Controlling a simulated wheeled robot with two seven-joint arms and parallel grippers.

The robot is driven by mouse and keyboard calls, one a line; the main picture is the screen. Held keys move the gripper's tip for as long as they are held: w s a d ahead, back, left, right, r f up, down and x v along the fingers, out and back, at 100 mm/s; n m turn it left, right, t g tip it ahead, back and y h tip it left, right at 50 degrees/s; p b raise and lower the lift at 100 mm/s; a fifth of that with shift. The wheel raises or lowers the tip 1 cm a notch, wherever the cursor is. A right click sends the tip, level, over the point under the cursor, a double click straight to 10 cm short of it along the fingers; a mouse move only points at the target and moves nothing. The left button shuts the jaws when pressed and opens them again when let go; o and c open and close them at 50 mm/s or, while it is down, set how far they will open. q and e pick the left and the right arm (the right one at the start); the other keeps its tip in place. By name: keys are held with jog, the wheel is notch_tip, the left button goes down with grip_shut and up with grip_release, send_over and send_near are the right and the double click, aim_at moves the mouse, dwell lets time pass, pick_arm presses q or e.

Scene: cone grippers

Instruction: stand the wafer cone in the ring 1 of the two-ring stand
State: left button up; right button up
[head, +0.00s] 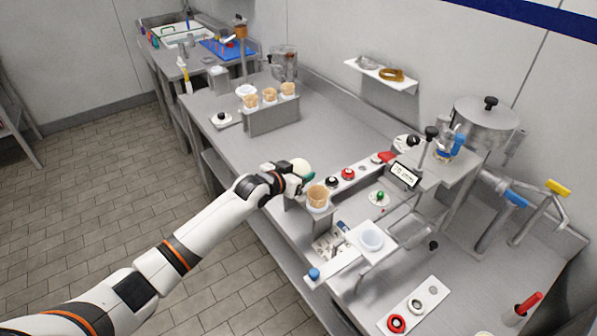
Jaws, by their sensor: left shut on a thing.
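A tan wafer cone (317,194) is upright, rim up, at the near edge of the counter. My left gripper (303,188) reaches in from the left and is shut on this cone at its side. The two-ring stand (318,210) is below the cone, with a pale ring around the cone's lower part. I cannot tell whether the cone rests in the ring or is held just above it. A cream-white rounded thing (304,168) shows just behind my gripper, partly hidden by it. My right gripper is not in view.
A metal rack (272,122) holds several cones farther back. A panel with knobs (348,174) lies behind the stand. A scale-like display (404,176) stands beyond. The counter between rack and stand is clear.

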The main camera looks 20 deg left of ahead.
pick_arm(q)
jog(key=shift+f+b, duration=0.35)
jog(key=shift+f, duration=0.25)
jog(key=o, duration=0.7)
jog(key=shift+r, duration=0.1)
jog(key=shift+o, duration=0.3)
jog(key=shift+s, duration=0.1)
jog(key=b+v, duration=0.2)
jog(key=v, duration=1)
jog(key=shift+a, duration=0.1)
